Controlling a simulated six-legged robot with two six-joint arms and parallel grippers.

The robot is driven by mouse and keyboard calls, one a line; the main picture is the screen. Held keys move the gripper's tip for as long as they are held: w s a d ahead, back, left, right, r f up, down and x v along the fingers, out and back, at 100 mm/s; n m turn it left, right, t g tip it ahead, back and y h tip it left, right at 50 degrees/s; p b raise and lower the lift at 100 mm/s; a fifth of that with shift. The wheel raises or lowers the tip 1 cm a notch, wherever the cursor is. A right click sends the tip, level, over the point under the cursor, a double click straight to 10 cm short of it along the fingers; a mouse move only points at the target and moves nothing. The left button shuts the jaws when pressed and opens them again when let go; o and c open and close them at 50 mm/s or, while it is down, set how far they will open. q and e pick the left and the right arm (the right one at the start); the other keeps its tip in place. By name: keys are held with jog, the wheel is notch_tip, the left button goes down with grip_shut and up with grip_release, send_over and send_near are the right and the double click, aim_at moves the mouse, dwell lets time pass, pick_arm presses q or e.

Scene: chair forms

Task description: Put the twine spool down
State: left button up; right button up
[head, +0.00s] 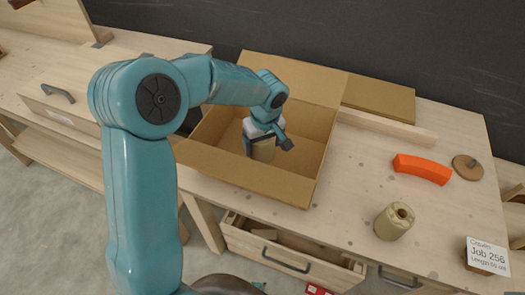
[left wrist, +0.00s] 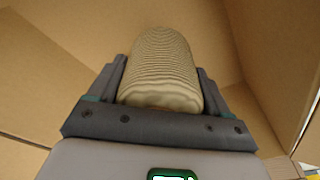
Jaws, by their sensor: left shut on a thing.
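My left gripper (head: 268,145) is shut on a beige twine spool (head: 263,150) inside the open cardboard box (head: 308,167). In the left wrist view the spool (left wrist: 160,72) sits between the two dark fingers of the gripper (left wrist: 160,85), with its wound ridges showing. The box walls (left wrist: 60,50) surround it there. I cannot tell whether the spool touches the box floor. A second beige spool (head: 393,221) stands upright on the workbench, right of the box. My right gripper is not in view.
The workbench (head: 350,190) also holds an orange curved piece (head: 422,168), a round wooden disc (head: 467,167), a wood strip (head: 388,128) and a label card (head: 487,255). An open drawer (head: 290,255) juts out below the box. The bench is clear between box and orange piece.

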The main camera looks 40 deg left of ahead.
aim_at(261, 152)
pick_arm(q)
jog(key=f, duration=0.2)
jog(key=shift+s+f, duration=0.25)
jog(key=shift+f, duration=0.45)
jog(key=shift+w+f, duration=0.2)
jog(key=shift+w, duration=0.05)
jog(key=shift+s+f, duration=0.1)
jog(key=shift+s, duration=0.1)
jog(key=o, duration=1.1)
jog(key=shift+w, duration=0.15)
jog(key=shift+r, duration=0.4)
jog(key=r, duration=0.3)
jog(key=d+r, duration=0.1)
jog(key=r, duration=0.3)
jog(key=s+r, duration=0.1)
jog(key=r, duration=0.3)
jog(key=shift+d+r, duration=0.25)
